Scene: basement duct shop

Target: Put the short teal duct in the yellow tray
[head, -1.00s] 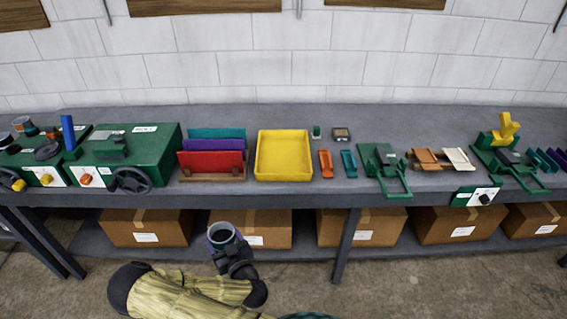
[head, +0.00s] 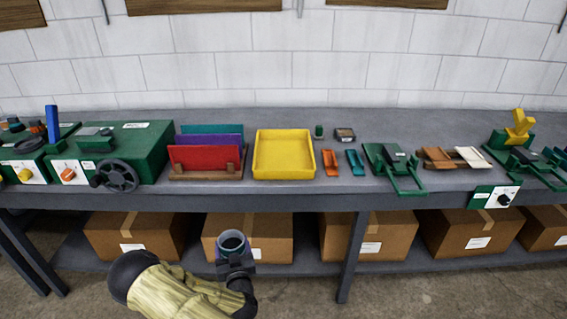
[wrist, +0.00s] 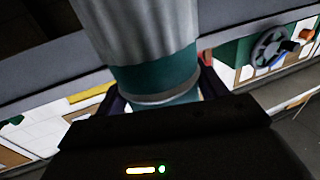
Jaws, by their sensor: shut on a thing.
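My gripper (head: 236,264) is shut on a round, open-ended duct (head: 232,243), held upright in front of the bench and below the level of its top. In the wrist view the duct (wrist: 155,75) is grey over most of its length with a teal band low down, between the dark fingers; its lower end is partly hidden by the gripper body. The yellow tray (head: 284,173) lies on the bench top near its front edge, up and to the right of my gripper in the head view. It looks empty.
The bench (head: 300,197) crosses the view. Left of the tray stands a wooden rack (head: 207,174) with red, purple and teal plates. Right of it lie small orange (head: 331,163) and teal pieces (head: 355,162), then a green clamp tool (head: 393,168). Cardboard boxes (head: 270,238) sit on the lower shelf.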

